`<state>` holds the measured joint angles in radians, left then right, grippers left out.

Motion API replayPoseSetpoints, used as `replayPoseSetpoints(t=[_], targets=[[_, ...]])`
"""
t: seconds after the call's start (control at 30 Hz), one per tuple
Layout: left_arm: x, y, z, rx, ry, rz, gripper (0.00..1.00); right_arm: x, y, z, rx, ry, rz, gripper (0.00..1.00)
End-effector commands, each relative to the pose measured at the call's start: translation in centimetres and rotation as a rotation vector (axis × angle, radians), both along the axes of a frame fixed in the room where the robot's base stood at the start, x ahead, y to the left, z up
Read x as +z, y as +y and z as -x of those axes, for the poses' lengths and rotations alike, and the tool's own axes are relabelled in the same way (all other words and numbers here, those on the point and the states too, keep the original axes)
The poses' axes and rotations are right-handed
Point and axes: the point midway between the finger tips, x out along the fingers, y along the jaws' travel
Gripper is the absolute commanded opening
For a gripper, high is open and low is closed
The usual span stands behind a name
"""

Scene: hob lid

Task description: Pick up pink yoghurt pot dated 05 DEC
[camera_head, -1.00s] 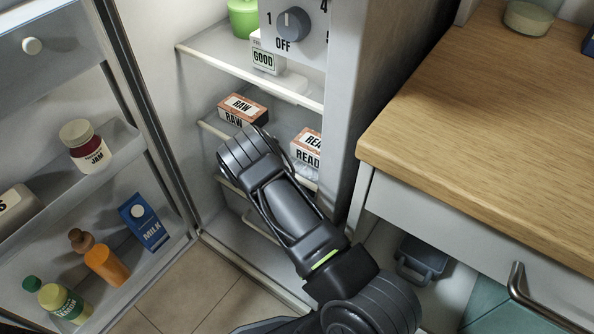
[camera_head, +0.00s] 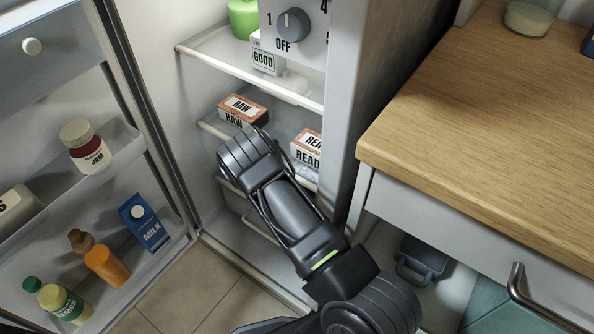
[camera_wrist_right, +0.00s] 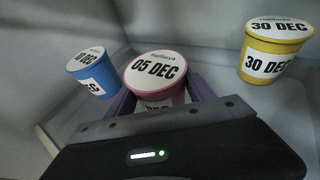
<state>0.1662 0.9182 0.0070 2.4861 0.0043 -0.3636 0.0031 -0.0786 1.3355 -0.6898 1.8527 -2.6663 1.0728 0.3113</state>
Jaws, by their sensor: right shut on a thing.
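The pink yoghurt pot (camera_wrist_right: 155,75) has a white lid reading 05 DEC and shows in the right wrist view. My right gripper (camera_wrist_right: 158,98) is shut on it, with one finger on each side of the pot. In the head view my right arm (camera_head: 290,210) reaches into the lower part of the open fridge. Its fingers and the pot are hidden there. My left gripper is not in view.
A blue pot (camera_wrist_right: 92,72) stands left of the pink one and a yellow pot (camera_wrist_right: 275,52) marked 30 DEC stands right. Boxes marked RAW (camera_head: 243,110) and READ (camera_head: 307,150) sit on the shelf above. The fridge door (camera_head: 120,90) holds jam, milk and bottles.

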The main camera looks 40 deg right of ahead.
Motion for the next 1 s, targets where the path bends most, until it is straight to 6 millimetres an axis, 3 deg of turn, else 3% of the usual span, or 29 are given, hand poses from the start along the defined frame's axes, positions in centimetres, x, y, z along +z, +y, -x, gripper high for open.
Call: replayPoseSetpoints(t=[0.23, 0.57, 0.77, 0.93, 1.0], targets=[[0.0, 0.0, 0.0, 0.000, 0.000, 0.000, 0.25, 0.1, 0.0, 0.0, 0.000, -0.001, 0.001, 0.10], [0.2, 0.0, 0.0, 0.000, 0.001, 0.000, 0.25, 0.3, 0.0, 0.0, 0.000, -0.001, 0.000, 0.10], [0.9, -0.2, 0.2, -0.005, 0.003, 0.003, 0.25, 1.7, 0.0, 0.0, 0.000, -0.001, 0.001, 0.10], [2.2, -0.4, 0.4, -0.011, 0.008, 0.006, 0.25, 4.0, 0.0, -0.1, -0.001, -0.003, 0.000, 0.10], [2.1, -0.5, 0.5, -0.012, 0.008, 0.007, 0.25, 3.7, 1.2, -0.6, 0.004, -0.002, -0.001, 0.10]])
